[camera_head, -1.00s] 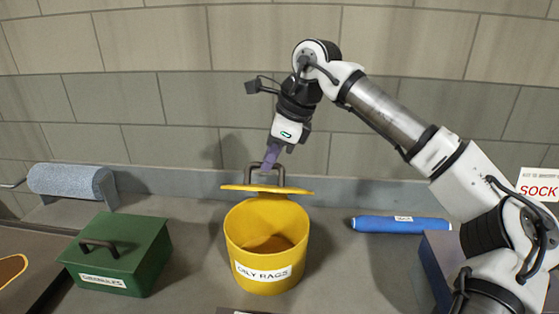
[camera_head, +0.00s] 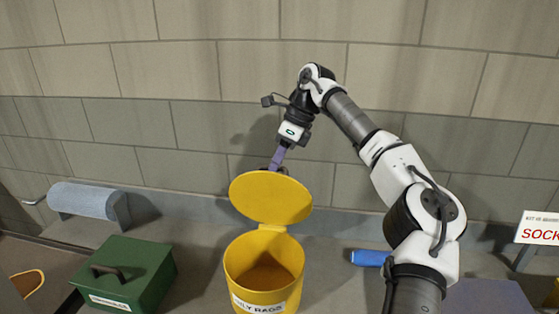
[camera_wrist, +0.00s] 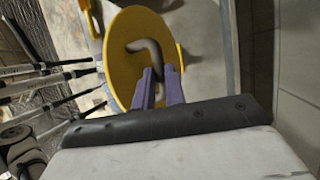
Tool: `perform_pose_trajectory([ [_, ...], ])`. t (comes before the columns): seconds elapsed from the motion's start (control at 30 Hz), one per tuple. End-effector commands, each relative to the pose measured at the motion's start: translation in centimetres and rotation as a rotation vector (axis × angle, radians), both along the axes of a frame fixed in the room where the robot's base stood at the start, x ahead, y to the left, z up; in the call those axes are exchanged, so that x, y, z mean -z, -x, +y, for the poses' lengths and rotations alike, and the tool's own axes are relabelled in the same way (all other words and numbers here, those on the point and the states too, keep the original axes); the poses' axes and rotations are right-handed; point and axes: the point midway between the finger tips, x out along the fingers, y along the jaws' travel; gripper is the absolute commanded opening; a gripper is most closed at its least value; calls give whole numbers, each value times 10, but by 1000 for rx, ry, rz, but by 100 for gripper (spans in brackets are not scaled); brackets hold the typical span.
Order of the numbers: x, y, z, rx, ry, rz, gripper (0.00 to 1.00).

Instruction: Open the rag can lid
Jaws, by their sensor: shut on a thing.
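The yellow rag can (camera_head: 264,272) stands on the bench with a white label on its front, partly cut off at the bottom of the head view. Its round yellow lid (camera_head: 270,198) is raised and leans back at the rear rim, so the can's mouth is open. My gripper (camera_head: 277,163) is behind the lid's upper edge, its purple fingers reaching down to the dark lid handle, which is mostly hidden there. In the wrist view the purple fingers (camera_wrist: 159,75) are shut on the dark handle (camera_wrist: 150,50) on the yellow lid (camera_wrist: 122,30).
A green box (camera_head: 125,272) with a dark handle stands left of the can. A grey roll (camera_head: 84,200) lies behind it. A blue roll (camera_head: 370,257) lies to the right, partly behind my arm. A block wall (camera_head: 200,140) rises close behind.

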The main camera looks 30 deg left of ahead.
Motion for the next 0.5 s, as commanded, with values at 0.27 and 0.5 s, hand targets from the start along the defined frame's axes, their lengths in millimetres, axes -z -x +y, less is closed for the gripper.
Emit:
perform_pose_trajectory([
  [0.27,11,-12,8,1,45,70,0],
  [0.5,13,-18,11,0,58,102,0],
])
